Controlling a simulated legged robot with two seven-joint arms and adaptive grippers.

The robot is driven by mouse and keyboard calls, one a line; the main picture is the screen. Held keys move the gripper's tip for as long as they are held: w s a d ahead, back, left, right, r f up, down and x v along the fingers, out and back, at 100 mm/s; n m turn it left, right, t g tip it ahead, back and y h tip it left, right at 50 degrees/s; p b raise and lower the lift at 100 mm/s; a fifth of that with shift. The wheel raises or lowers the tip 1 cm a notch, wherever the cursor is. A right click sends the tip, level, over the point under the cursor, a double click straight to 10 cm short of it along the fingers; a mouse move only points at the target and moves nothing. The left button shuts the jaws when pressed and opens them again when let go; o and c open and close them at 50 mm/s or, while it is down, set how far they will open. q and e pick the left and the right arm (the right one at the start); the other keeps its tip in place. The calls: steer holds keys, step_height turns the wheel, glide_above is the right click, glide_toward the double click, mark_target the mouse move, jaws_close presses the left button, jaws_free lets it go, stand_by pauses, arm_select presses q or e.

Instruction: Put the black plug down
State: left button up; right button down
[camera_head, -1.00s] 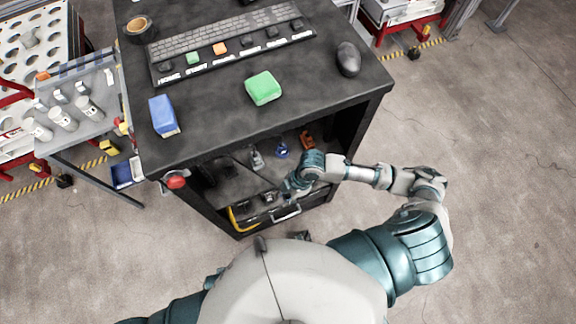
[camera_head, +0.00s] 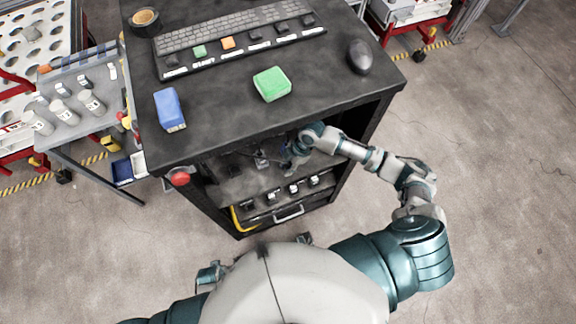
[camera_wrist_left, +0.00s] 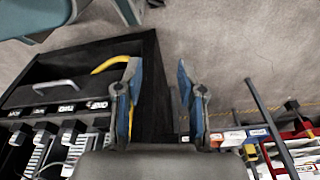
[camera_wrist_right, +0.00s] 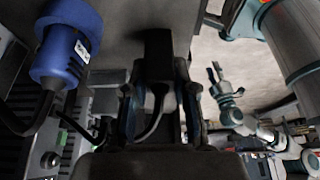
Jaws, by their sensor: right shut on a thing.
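In the head view my right gripper (camera_head: 268,160) reaches under the tabletop into the cabinet's open shelf, and the plug cannot be made out there. I cannot tell whether the plug touches a surface. My left gripper (camera_wrist_left: 160,90) is open and empty in front of the lower drawer. In the head view my left arm's end shows only partly beside my body.
A blue plug (camera_wrist_right: 62,60) with a white label is close on the left in the right wrist view. The cabinet (camera_head: 330,107) carries a keyboard, a blue block, a green block, a mouse and tape. A red button (camera_head: 180,179) sits at its front corner.

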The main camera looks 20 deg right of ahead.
steer(key=c, duration=1.1)
jaws_free()
steer(key=shift+d, duration=0.1)
steer(key=shift+o, duration=0.9)
steer(key=shift+d+f, duration=0.1)
steer(key=shift+d, duration=0.05)
arm_select(q)
steer(key=shift+d+r, duration=0.1)
steer(key=shift+d, duration=0.3)
arm_select(e)
steer(key=shift+d, duration=0.25)
steer(key=shift+r, duration=0.25)
arm_select(q)
steer(key=s+f, duration=0.1)
steer(key=f+p, duration=0.1)
steer(key=s+f, duration=0.1)
steer(key=shift+s+a+f+p, duration=0.3)
steer(key=shift+s+p, duration=0.05)
arm_select(e)
steer(key=v, duration=1.1)
steer(key=shift+r, duration=0.35)
arm_select(q)
steer(key=shift+a, duration=0.15)
arm_select(e)
steer(key=shift+a, duration=0.1)
